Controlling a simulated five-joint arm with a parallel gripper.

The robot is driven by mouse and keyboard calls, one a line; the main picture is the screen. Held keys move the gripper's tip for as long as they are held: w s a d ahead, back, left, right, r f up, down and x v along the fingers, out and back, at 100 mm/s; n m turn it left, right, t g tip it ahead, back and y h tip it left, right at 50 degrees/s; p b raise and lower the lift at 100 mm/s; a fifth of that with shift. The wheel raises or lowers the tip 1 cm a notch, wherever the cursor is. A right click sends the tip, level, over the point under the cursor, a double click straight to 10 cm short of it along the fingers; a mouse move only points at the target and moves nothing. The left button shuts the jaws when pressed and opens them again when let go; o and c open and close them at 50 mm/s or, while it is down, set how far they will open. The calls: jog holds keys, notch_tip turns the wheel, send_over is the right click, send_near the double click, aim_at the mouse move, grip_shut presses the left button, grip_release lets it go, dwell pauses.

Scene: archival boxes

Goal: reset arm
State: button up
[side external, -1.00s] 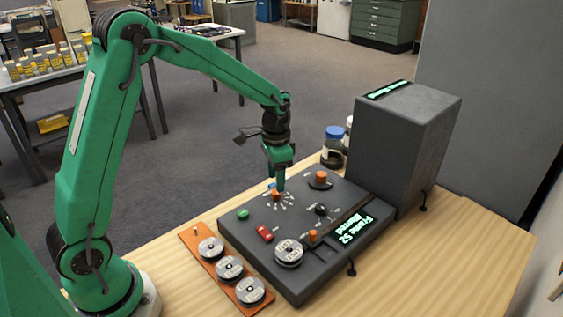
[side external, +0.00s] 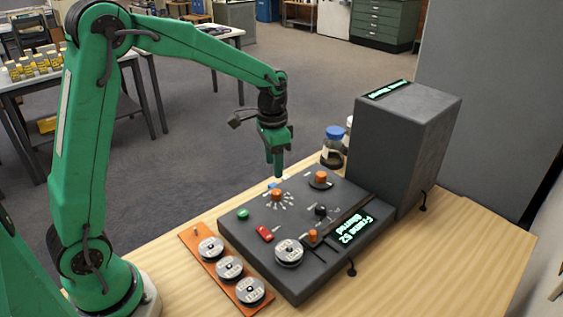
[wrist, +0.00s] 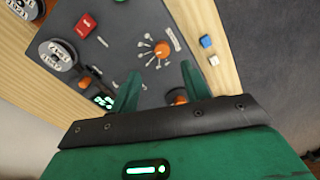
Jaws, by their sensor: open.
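My gripper (side external: 277,165) is open and empty. It hangs above the far left part of a dark grey control panel (side external: 285,225), apart from it. In the wrist view my two green fingers (wrist: 158,90) are spread over the panel (wrist: 110,65). An orange knob with white marks around it (side external: 277,195) lies below my gripper; it also shows in the wrist view (wrist: 162,50). A second orange knob (side external: 321,177) sits to its right. The panel also has a green button (side external: 243,214), a red switch (side external: 264,233) and a grey reel (side external: 289,252). A small screen (side external: 357,228) reads "Frame 52" above a word that looks like "Blurred".
A tall grey box (side external: 405,140) stands at the panel's right end. A jar with a blue lid (side external: 333,147) stands behind the panel. An orange tray (side external: 190,237) with three reels lies in front. Small blue and white blocks (wrist: 206,41) lie beside the panel.

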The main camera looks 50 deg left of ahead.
jog(key=s+r+n+t, duration=0.1)
jog(key=s+r, duration=0.2)
jog(key=s, duration=0.4)
jog(key=s+d+r+n+t, duration=0.1)
jog(key=s+r+n+t, duration=0.1)
jog(key=s, duration=0.5)
jog(key=s+d+r+n+t, duration=0.1)
jog(key=s+r+t, duration=0.1)
jog(key=s+r, duration=0.3)
jog(key=shift+s, duration=1.4)
jog(key=shift+w+r, duration=0.15)
jog(key=w+f+n+g, duration=0.1)
jog(key=w+f+n, duration=0.1)
jog(key=w, duration=0.5)
jog(key=w+a+f+n+g, duration=0.1)
jog(key=w+f+g, duration=0.1)
jog(key=w+f, duration=0.3)
jog(key=w+a+f+n+g, duration=0.1)
jog(key=w+f, duration=0.3)
jog(key=w, duration=0.6)
jog(key=shift+a+f+n+g, duration=0.15)
jog(key=shift+n+g, duration=0.35)
jog(key=shift+n, duration=0.3)
jog(key=shift+w+f, duration=0.15)
jog(key=shift+f, duration=0.05)
jog(key=shift+f, duration=0.15)
